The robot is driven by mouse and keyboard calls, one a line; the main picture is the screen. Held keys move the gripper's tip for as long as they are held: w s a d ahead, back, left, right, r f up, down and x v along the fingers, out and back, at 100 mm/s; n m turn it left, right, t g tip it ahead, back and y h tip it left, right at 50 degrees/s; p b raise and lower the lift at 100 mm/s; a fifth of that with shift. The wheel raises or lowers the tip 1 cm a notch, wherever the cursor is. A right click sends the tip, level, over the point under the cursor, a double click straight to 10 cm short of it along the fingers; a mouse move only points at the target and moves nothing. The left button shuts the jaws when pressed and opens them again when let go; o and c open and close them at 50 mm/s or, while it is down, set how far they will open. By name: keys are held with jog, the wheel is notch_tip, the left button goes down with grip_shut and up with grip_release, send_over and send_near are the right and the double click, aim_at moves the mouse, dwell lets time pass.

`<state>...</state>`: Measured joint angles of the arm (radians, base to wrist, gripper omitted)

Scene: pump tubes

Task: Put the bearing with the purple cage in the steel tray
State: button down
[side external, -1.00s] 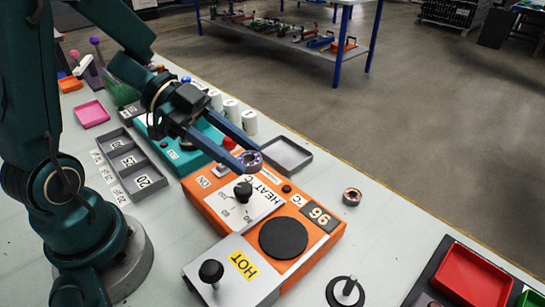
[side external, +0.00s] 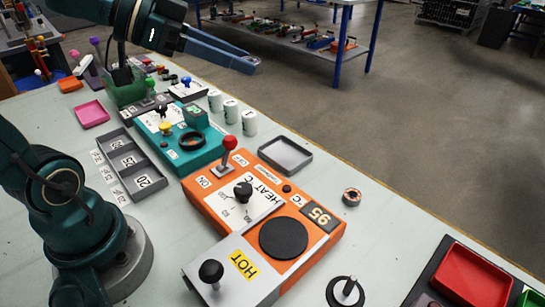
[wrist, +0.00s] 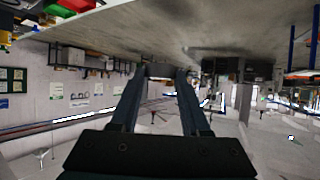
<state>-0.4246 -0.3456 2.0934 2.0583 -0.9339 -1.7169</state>
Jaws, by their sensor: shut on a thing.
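My gripper (side external: 252,66) is raised high over the far part of the bench, with its fingers pointing right. It is shut on the bearing with the purple cage, which shows only as a small edge at the fingertips; its cage colour is hard to make out now. In the wrist view, my gripper's fingers (wrist: 161,72) point out over the room, with a thin thing between their tips. The steel tray (side external: 285,166) is a shallow grey tray behind the orange heater, and it looks empty. The gripper is well above and left of it.
A bearing with a reddish cage (side external: 351,197) lies on the bench right of the orange heater (side external: 297,238), which reads 95. A red lever (side external: 229,144) stands up near the tray. White cups (side external: 249,122) and a teal unit (side external: 187,150) are to its left.

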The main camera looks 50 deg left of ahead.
jog(key=s+d+f+m+g+h, duration=0.1)
jog(key=s+f+m+g+h, duration=0.3)
jog(key=f, duration=0.5)
jog(key=m+g+h, duration=0.1)
jog(key=m+g, duration=0.1)
jog(key=m, duration=0.1)
jog(key=shift+s+d+f+m, duration=0.15)
jog(key=shift+d+f+m, duration=0.15)
jog(key=shift+d+f, duration=0.1)
send_over(271, 231)
notch_tip(271, 231, down, 7)
jog(key=shift+f, duration=1.8)
jog(key=shift+f, duration=0.15)
jog(key=shift+c, duration=1.9)
grip_release()
